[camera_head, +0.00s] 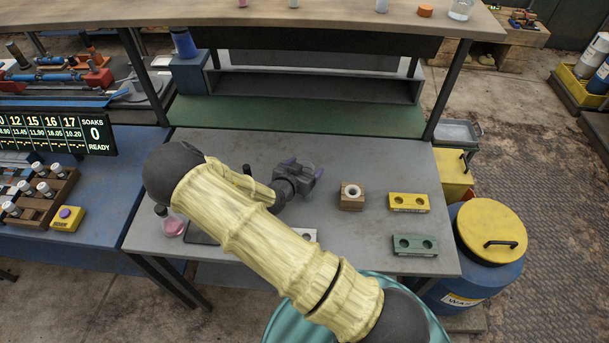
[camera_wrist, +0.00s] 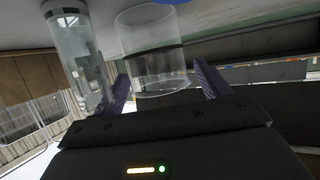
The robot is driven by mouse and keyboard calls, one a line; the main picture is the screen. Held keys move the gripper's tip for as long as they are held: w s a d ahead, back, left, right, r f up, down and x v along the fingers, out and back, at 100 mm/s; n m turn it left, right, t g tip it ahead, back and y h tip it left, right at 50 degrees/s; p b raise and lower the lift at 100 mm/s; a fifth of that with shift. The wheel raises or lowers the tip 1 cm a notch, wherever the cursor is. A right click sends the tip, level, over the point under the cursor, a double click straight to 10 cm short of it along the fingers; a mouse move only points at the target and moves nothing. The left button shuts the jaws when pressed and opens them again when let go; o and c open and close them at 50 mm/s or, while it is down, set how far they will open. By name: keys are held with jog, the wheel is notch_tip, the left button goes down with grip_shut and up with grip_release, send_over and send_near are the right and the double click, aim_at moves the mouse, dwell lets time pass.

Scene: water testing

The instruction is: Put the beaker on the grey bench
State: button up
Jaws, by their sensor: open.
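My gripper (camera_head: 304,168) is low over the grey bench (camera_head: 356,155), its purple fingers spread. In the wrist view, my gripper (camera_wrist: 162,82) is open, with a clear beaker (camera_wrist: 153,42) showing between and beyond its fingers. I cannot tell whether the fingers touch it. I cannot make this beaker out in the head view. A clear glass vessel (camera_head: 461,10) also stands at the right of the upper shelf; I cannot tell if it is the same one. My arm hides part of the bench's left and front.
A small wooden block with a white ring (camera_head: 352,195), a yellow two-hole block (camera_head: 409,203) and a green two-hole block (camera_head: 415,245) stand on the bench's right. A pink-liquid flask (camera_head: 172,227) stands at left. A tall clear cylinder (camera_wrist: 78,50) is beside the beaker in the wrist view.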

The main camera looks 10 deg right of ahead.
jog(key=c, duration=1.2)
jog(key=shift+o, duration=0.2)
jog(key=shift+r, duration=0.1)
notch_tip(320, 180, up, 10)
jog(key=b, duration=0.1)
